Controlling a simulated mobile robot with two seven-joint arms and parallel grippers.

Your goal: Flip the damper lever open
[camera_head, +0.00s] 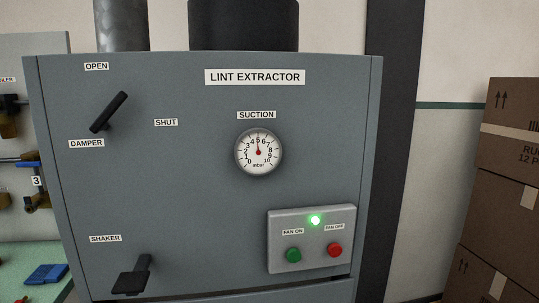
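The damper lever (109,112) is a black bar on the upper left of the grey lint extractor's front (190,180). It slants, with its upper end to the right and its lower end to the left. The OPEN label (96,66) is above it, the SHUT label (166,122) to its right, and the DAMPER label (86,143) below it. The upper end points up and right, between the directions of OPEN and SHUT. Neither of my grippers is in view, and nothing touches the lever.
A suction gauge (258,152) reads about 5. A switch box (312,240) has a lit green lamp, a green button and a red button. A black shaker lever (132,278) sticks out lower left. Cardboard boxes (503,200) stand at right; a tool panel (45,60) is at left.

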